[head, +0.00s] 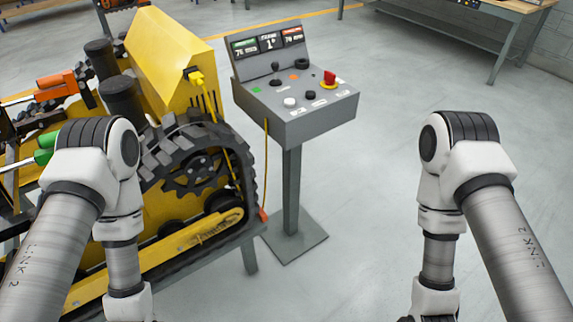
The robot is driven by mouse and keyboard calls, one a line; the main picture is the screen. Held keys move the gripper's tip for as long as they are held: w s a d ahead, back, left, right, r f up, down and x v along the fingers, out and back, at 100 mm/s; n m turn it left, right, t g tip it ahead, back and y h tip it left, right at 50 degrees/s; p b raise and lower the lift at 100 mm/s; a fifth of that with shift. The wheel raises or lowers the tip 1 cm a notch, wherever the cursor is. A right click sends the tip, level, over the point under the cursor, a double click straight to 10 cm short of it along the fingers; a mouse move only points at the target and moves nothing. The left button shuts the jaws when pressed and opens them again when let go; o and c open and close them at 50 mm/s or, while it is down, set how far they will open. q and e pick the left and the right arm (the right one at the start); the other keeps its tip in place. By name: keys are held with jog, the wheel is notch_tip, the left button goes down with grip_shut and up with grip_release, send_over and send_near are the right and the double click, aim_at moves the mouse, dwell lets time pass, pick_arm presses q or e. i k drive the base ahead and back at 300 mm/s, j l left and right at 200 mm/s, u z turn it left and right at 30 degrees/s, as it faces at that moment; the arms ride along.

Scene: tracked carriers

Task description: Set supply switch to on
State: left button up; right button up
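A grey control box (316,128) stands on a post to the right of a yellow tracked machine in the head view. A red handle on a yellow base (329,79) sits at the right of its sloped top. It looks like a rotary switch, but I cannot read its label or tell whether it is the supply switch. A black lever (275,69), a black knob (302,64) and a white button (290,102) are on the same panel. Both my arms reach down at the sides, apart from the box. Both grippers are out of view.
The yellow tracked machine (172,45) fills the left side, close to the box. A yellow cable (266,165) hangs beside the post, whose base plate (293,245) rests on the floor. Floor right of the box is clear. A workbench (480,20) stands at the back right.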

aim_at(329, 78)
jog(key=i+l+z, duration=0.3)
jog(key=i+l, duration=0.55)
